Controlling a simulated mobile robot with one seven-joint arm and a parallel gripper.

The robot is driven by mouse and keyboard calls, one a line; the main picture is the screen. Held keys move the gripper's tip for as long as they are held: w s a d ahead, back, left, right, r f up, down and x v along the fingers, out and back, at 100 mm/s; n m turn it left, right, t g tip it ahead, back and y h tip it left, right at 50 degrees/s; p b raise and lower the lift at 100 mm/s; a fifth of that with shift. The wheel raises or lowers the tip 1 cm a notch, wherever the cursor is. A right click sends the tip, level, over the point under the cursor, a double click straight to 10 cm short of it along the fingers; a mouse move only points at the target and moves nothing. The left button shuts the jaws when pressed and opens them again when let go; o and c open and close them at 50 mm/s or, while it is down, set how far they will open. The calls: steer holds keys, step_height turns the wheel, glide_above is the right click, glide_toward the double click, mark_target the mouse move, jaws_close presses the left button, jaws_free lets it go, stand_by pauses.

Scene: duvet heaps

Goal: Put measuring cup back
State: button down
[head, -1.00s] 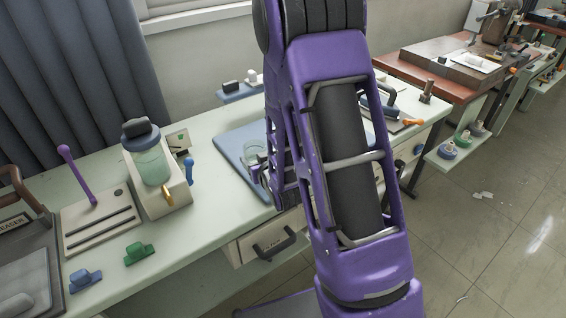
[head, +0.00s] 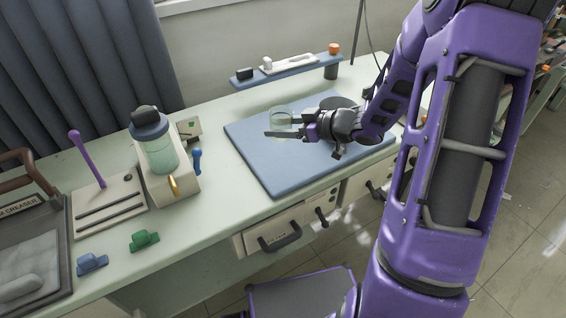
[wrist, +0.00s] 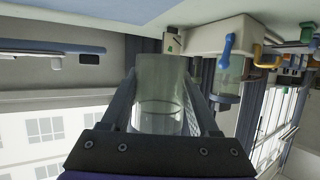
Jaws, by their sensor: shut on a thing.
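The measuring cup is a clear, faintly green cylinder (head: 281,119) above the blue mat (head: 265,165). My gripper (head: 284,132) is shut on it, one finger on each side, with the arm reaching in from the right. In the wrist view, which is upside down, the cup (wrist: 160,95) fills the space between the two dark fingers of my gripper (wrist: 162,108). It looks empty. I cannot tell how high it is above the mat.
A cream blender-like machine (head: 181,191) with a lidded jar (head: 160,155) stands to the left. A slotted block with a purple lever (head: 88,155) is beyond it. Green (head: 144,240) and blue (head: 91,263) pieces lie near the front edge. A blue shelf (head: 290,69) stands behind the mat.

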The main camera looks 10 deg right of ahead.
mark_target(282, 164)
steer(key=shift+s+d+f, duration=0.1)
steer(key=shift+d+f, duration=0.05)
steer(key=shift+f, duration=0.05)
step_height(282, 164, down, 10)
steer(key=b, duration=0.3)
steer(key=shift+r, duration=0.25)
steer(key=shift+f, duration=0.2)
steer(key=shift+c, duration=0.7)
jaws_free()
steer(key=shift+r, duration=0.15)
